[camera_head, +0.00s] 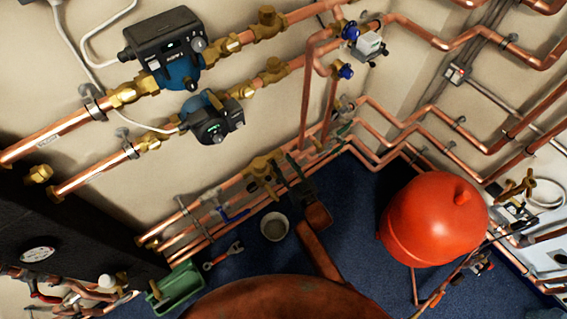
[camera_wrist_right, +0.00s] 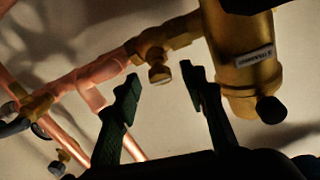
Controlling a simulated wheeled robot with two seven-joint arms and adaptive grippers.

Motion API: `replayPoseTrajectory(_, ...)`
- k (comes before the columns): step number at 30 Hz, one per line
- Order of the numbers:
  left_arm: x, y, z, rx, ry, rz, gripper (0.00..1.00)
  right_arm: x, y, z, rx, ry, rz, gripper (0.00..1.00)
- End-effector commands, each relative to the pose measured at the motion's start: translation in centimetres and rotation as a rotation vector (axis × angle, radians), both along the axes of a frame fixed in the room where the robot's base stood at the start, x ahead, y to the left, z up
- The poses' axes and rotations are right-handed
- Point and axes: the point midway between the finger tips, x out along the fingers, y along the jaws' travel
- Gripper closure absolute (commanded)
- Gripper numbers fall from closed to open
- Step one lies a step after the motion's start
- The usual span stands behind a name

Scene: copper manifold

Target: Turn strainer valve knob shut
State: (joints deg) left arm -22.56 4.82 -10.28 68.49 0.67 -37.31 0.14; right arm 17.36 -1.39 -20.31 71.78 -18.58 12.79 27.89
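In the right wrist view, a brass cylindrical body (camera_wrist_right: 238,55) with a white label, probably the strainer, hangs from a brass and copper pipe run. A black knob (camera_wrist_right: 270,110) sits at its lower end, right of the fingers. A small brass fitting (camera_wrist_right: 158,68) with a rounded cap shows between and beyond the fingertips. In the head view my right gripper (camera_head: 302,186) is a dark shape near the low wall pipes, by a brass fitting (camera_head: 262,170). My left gripper is not in view.
Copper pipes (camera_head: 190,222) run low along the wall. A grey bucket (camera_head: 274,226), a red wrench (camera_head: 224,256) and a green toolbox (camera_head: 175,290) are on the blue floor. A red tank (camera_head: 434,218) stands to the right. Pumps (camera_head: 165,50) hang on the wall.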

Motion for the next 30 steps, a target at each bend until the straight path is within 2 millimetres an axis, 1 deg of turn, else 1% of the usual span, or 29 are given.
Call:
replayPoseTrajectory(3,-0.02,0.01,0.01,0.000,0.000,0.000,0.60,-0.01,0.00,0.03,0.000,0.000,0.000,0.61)
replayPoseTrajectory(4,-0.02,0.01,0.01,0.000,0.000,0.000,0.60,-0.01,0.00,0.03,0.000,0.000,0.000,0.63)
replayPoseTrajectory(20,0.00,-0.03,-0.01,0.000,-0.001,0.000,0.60,-0.03,-0.04,0.01,0.000,0.000,0.000,0.99)
replayPoseTrajectory(30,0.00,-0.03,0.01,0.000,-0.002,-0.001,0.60,0.03,-0.11,0.02,-0.024,-0.017,0.020,1.00)
